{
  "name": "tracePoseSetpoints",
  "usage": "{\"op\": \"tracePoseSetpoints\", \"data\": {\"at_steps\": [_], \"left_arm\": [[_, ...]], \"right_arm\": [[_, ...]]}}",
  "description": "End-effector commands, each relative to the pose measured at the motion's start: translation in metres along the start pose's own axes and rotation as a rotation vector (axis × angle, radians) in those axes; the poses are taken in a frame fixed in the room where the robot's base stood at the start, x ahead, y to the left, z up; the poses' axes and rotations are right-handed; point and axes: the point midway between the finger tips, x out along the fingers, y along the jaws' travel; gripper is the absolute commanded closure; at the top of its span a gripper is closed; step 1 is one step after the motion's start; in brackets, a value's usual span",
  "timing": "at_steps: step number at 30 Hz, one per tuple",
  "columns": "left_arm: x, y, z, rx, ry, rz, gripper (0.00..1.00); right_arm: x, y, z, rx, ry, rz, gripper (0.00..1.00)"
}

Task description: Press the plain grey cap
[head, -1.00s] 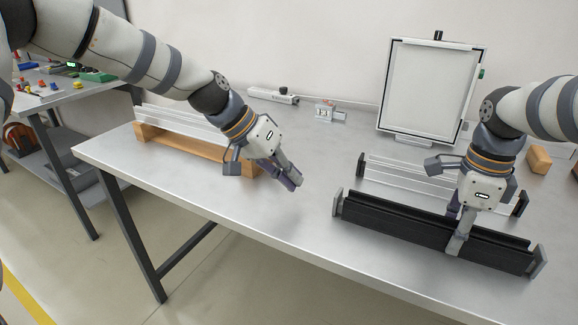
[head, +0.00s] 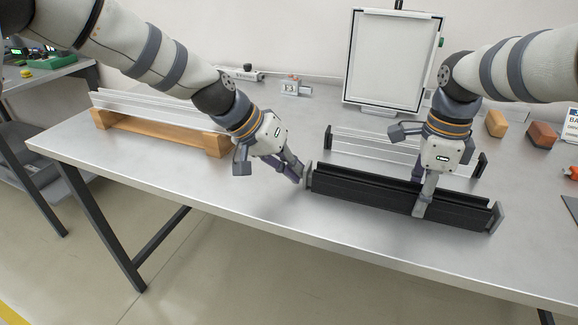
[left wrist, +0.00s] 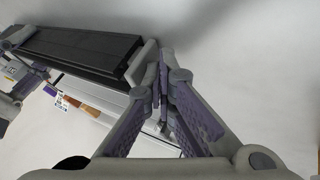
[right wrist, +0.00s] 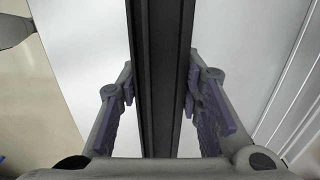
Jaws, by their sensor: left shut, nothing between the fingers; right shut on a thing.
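A black rail (head: 360,190) lies on the table, with a grey cap (head: 308,176) at its left end and another grey cap (head: 495,216) at its right end. My left gripper (head: 298,172) is shut and empty, its fingertips right at the left cap. In the left wrist view this cap (left wrist: 142,62) looks plain light grey beside the closed fingertips (left wrist: 163,62); I cannot tell whether they touch. My right gripper (head: 421,186) is shut around the rail towards its right part. In the right wrist view the rail (right wrist: 160,80) runs between the fingers.
A silver rail (head: 380,148) with dark ends lies behind the black one. Another silver rail (head: 150,108) rests on wooden blocks (head: 215,144) at left. A framed white panel (head: 392,60) stands at the back. Wooden blocks (head: 496,123) lie at right. The table front is clear.

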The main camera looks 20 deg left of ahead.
Motion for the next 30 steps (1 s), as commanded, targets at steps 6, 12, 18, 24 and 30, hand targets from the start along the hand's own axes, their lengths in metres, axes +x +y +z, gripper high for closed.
{"op": "tracePoseSetpoints", "data": {"at_steps": [6,12,18,24,30], "left_arm": [[0.008,0.014,0.002,-0.001,-0.004,0.003,1.0],[0.008,0.014,0.002,0.0,-0.005,0.004,1.0],[-0.005,-0.01,0.0,-0.004,0.002,0.002,1.0],[-0.049,-0.022,-0.002,0.001,0.006,0.0,1.0],[-0.091,-0.022,-0.001,0.001,0.005,0.0,1.0]], "right_arm": [[0.001,0.0,0.001,-0.002,-0.002,0.001,1.0],[0.001,0.001,0.002,-0.002,-0.004,0.001,1.0],[0.001,0.001,0.002,-0.002,-0.005,0.001,1.0],[0.001,0.001,0.002,-0.002,-0.003,0.001,1.0],[0.001,0.0,0.001,-0.001,-0.002,0.001,1.0]]}}
